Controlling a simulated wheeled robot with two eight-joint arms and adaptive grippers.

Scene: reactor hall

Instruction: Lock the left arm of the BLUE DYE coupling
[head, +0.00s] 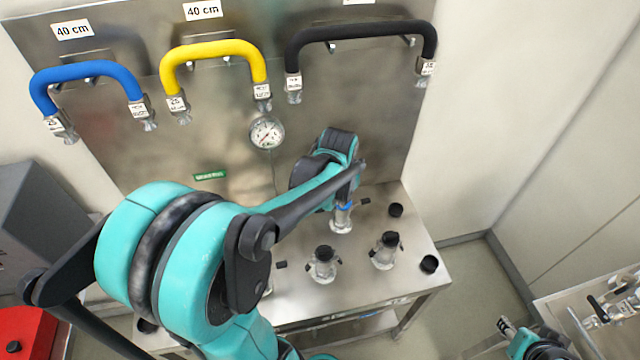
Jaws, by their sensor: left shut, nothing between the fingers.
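A metal coupling with a blue band (342,218) stands upright on the steel bench, toward its back. I cannot read a BLUE DYE label on it. My left gripper (350,192) is shut with nothing in it and is right at the top of this coupling. The gripper and forearm hide much of the coupling's top and its arms, so I cannot tell whether its left arm is up or down, or whether I touch it. A teal and dark part of my right arm (535,345) shows at the bottom right; its fingers cannot be made out.
Two more couplings (323,264) (384,251) with dark arms stand nearby on the bench (412,225). Black caps (429,264) lie at its right. Blue (85,70), yellow (213,48) and black hoses (360,33) hang on the back panel above a gauge (267,132).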

